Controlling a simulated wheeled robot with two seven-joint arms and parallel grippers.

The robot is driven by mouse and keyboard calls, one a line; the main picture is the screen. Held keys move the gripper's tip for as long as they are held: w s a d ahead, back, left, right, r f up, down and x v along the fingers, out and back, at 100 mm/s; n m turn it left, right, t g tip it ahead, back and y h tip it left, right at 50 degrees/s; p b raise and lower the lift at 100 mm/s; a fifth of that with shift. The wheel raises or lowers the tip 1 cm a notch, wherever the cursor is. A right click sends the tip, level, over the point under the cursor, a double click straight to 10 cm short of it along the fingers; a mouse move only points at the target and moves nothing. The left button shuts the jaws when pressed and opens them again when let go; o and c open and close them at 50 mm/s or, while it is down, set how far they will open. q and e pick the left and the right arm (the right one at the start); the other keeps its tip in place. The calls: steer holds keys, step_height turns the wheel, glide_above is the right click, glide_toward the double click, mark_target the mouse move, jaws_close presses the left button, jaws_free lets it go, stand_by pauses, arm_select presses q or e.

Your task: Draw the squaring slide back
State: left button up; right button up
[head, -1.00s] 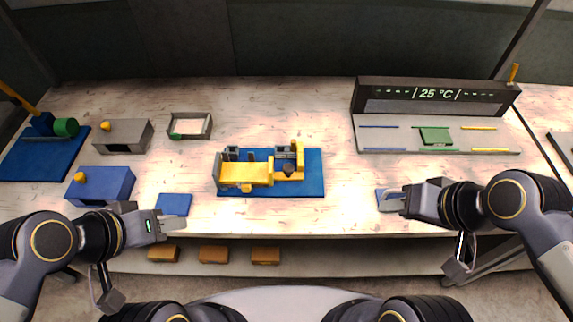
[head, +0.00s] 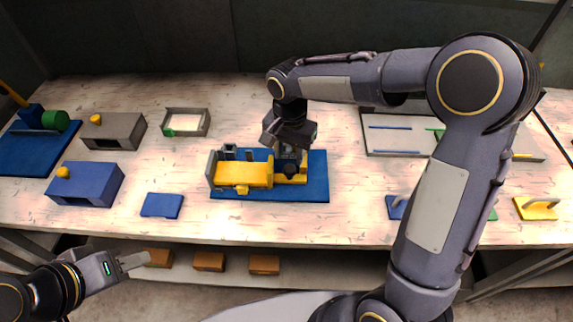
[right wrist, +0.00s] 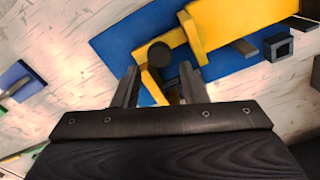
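A fixture stands on a blue base plate (head: 318,190) at the middle of the bench, with a long yellow block (head: 243,174) and grey posts. A yellow part with a dark round knob (head: 291,170) is at its right end; I take this as the squaring slide. The knob also shows in the right wrist view (right wrist: 160,53). My right gripper (right wrist: 159,75) points down over this end, fingers apart, the knob between and just beyond the fingertips; contact cannot be told. My left gripper (head: 136,262) hangs in front of the bench's front edge, away from the fixture; its finger gap is unclear.
A blue box (head: 85,186), a grey box (head: 112,132), a grey frame (head: 186,122) and a small blue block (head: 161,205) lie at left.

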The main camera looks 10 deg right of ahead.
mark_target(290, 168)
step_height(290, 168, down, 5)
steer(key=shift+f, duration=0.15)
